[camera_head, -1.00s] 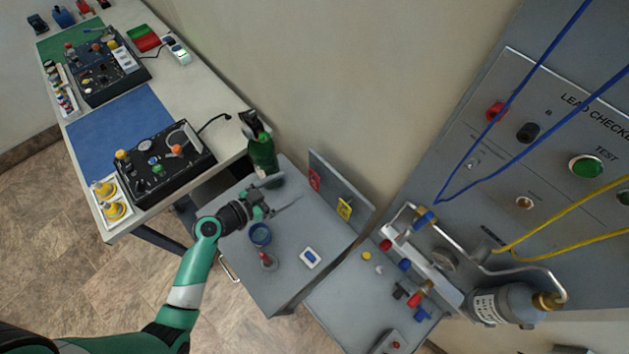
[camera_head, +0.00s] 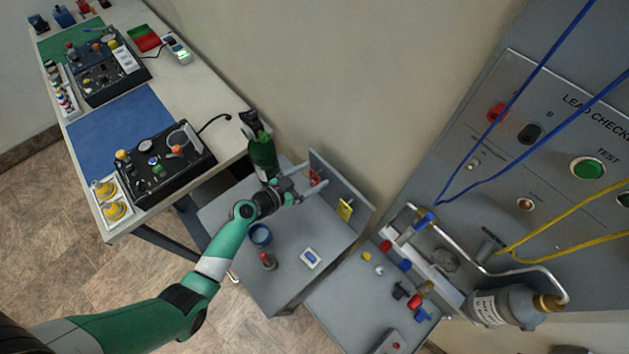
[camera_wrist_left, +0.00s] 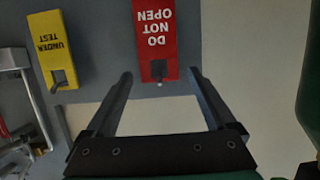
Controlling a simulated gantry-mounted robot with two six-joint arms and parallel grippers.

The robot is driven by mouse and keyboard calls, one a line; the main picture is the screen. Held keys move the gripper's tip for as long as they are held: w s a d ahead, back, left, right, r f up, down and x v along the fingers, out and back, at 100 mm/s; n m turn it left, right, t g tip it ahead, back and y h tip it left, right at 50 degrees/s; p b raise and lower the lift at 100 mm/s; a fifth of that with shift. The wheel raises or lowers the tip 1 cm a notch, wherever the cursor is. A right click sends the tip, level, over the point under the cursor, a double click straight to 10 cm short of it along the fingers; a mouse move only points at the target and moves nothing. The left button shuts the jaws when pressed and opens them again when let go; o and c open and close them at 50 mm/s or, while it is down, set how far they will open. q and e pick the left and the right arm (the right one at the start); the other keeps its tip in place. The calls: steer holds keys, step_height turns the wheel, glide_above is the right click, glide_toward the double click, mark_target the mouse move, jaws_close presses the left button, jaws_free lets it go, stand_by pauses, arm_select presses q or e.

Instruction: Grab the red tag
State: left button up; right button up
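The red tag (camera_wrist_left: 155,36), reading "DO NOT OPEN" upside down in the left wrist view, hangs on a grey upright panel (camera_wrist_left: 100,60). In the head view the red tag (camera_head: 314,178) is partly hidden by my left gripper (camera_head: 318,184). In the left wrist view my left gripper (camera_wrist_left: 160,82) is open, with one finger on each side just below the tag's lower end. Nothing is held between the fingers. My right gripper is not in view.
A yellow "UNDER TEST" tag (camera_wrist_left: 54,48) hangs left of the red one; it also shows in the head view (camera_head: 346,209). A green cylinder (camera_head: 263,158) stands close beside my left arm.

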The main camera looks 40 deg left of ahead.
arm_select(q)
jaws_close()
stand_by(0.4)
